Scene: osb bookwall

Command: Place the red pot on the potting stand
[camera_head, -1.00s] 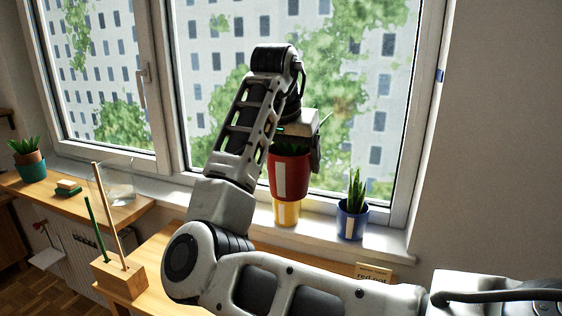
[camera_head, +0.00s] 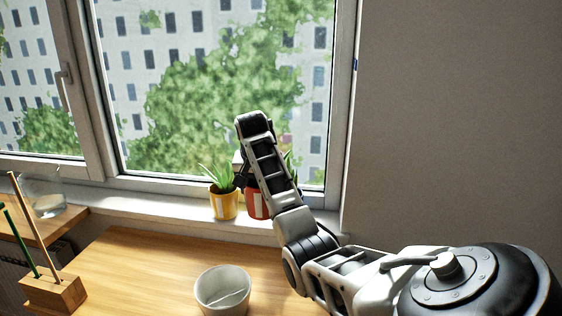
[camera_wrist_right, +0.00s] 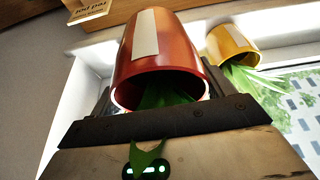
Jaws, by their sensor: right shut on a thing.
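The red pot (camera_head: 258,205), with a white label and a green plant, is at the window, just right of the yellow pot in the head view. My right gripper (camera_head: 243,172), largely hidden by my arm, is shut on it. In the right wrist view the red pot (camera_wrist_right: 160,62) sits between the fingers of my right gripper (camera_wrist_right: 158,98). I cannot tell whether its base touches the sill. A small card reading "red pot" (camera_wrist_right: 88,12) shows there too. I cannot tell which surface is the potting stand. My left gripper is out of view.
The yellow pot (camera_head: 223,204) with a plant stands on the windowsill (camera_head: 150,205). A white bowl (camera_head: 222,290) is on the wooden tabletop (camera_head: 135,262). A wooden block with sticks (camera_head: 52,294) and a glass container (camera_head: 45,195) are at left. The tabletop's middle is clear.

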